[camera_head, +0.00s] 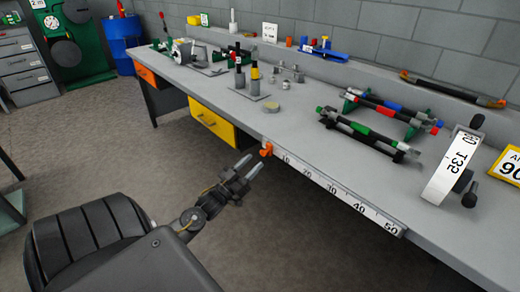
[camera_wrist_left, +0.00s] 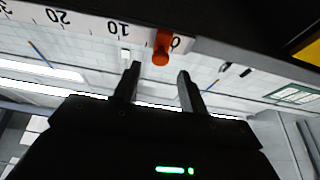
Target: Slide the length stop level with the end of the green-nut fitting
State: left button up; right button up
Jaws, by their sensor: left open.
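The length stop, a small orange block with a knob (camera_head: 266,150), sits near the zero end of the white ruler strip (camera_head: 335,188) on the bench's front edge. In the left wrist view the orange stop (camera_wrist_left: 162,46) shows between 0 and 10. My left gripper (camera_head: 252,165) is open and empty, just in front of and below the stop. In the wrist view its two fingers (camera_wrist_left: 160,72) point up at the stop, one to each side, without visible contact. The green-nut fitting (camera_head: 359,128) is a dark hose piece with green parts, lying in a black holder behind the ruler.
Another hose assembly with blue and red parts (camera_head: 393,106) lies behind it. A yellow drawer (camera_head: 212,124) is under the bench. The ruler front is clear.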

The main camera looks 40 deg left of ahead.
pick_arm(q)
jog(key=v, duration=0.4)
jog(key=shift+s+f, duration=0.1)
jog(key=shift+s, duration=0.25)
pick_arm(e)
jog(key=shift+s+a+r, duration=0.1)
jog(key=shift+a+r, duration=0.2)
jog(key=shift+r, duration=0.25)
jog(key=shift+w, duration=0.2)
